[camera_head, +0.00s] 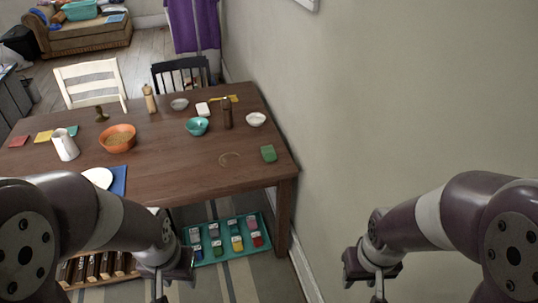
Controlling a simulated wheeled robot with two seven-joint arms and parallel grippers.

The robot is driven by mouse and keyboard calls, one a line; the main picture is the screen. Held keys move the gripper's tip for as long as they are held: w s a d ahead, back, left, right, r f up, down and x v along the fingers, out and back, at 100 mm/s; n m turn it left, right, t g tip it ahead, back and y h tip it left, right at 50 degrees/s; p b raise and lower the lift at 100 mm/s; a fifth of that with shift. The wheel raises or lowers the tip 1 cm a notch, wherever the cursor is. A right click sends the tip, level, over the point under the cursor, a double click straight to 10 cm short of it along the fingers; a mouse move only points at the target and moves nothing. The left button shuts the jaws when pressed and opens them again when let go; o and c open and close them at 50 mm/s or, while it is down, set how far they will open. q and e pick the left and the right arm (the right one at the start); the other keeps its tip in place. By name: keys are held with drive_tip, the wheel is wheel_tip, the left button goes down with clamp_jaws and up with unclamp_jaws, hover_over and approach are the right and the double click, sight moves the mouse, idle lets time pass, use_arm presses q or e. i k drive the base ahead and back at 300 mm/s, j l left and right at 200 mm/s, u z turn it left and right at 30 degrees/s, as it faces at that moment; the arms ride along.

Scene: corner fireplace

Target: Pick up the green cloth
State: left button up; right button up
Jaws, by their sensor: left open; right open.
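My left gripper (163,284) is open at the bottom, in front of the table's near edge and left of and below the cloth in the picture. My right gripper (376,284) is open and empty at the bottom right, right of the table and near the wall. Both grippers are apart from the cloth. Their fingertips are partly cut off by the lower picture edge.
An orange bowl (117,138), white pitcher (65,145), teal bowl (197,126), dark pepper mill (227,115) and white bowl (256,119) stand farther back. A teal tray (262,258) holding several small items lies below the table. The wall (390,110) borders the right side.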

sight(268, 153)
drive_tip(key=z, duration=0.65)
drive_tip(key=i+j+z, duration=0.4)
drive_tip(key=j, duration=0.25)
drive_tip(key=i+j+z, duration=0.25)
drive_tip(key=j+z, duration=0.2)
drive_tip(key=j, duration=0.25)
drive_tip(key=i+j+z, duration=0.2)
drive_tip(key=j, duration=0.8)
drive_tip(key=i, duration=0.05)
